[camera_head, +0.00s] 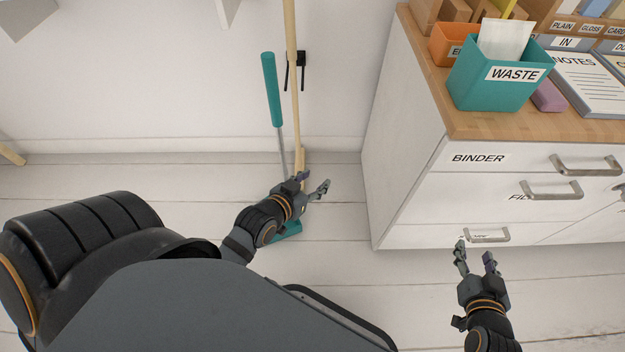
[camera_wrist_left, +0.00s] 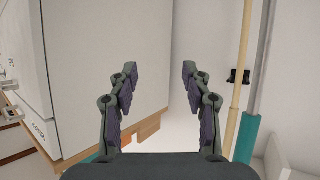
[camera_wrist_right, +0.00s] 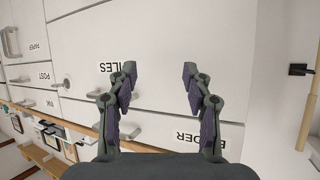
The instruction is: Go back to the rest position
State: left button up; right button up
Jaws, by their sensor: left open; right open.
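My left gripper (camera_head: 314,187) is open and empty, low over the floor in front of the broom and dustpan handles in the head view. Its two fingers stand apart in the left wrist view (camera_wrist_left: 160,85), with nothing between them. My right gripper (camera_head: 475,251) is open and empty, in front of the lowest drawer of the white cabinet (camera_head: 397,160). In the right wrist view its fingers (camera_wrist_right: 160,85) are spread before the drawer fronts, and nothing is held. I cannot tell the exact gap to the drawers.
A teal-handled tool (camera_head: 272,90) and a wooden pole (camera_head: 291,60) lean at the wall by a black clip (camera_head: 302,57). The cabinet has drawer handles (camera_head: 586,165) jutting out. A teal WASTE bin (camera_head: 487,88) and NOTES pad (camera_head: 590,85) stand on top.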

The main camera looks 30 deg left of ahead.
pick_arm(q)
jog(key=shift+p, duration=0.35)
pick_arm(e)
jog(key=shift+s+f, duration=0.1)
jog(key=shift+f, duration=0.05)
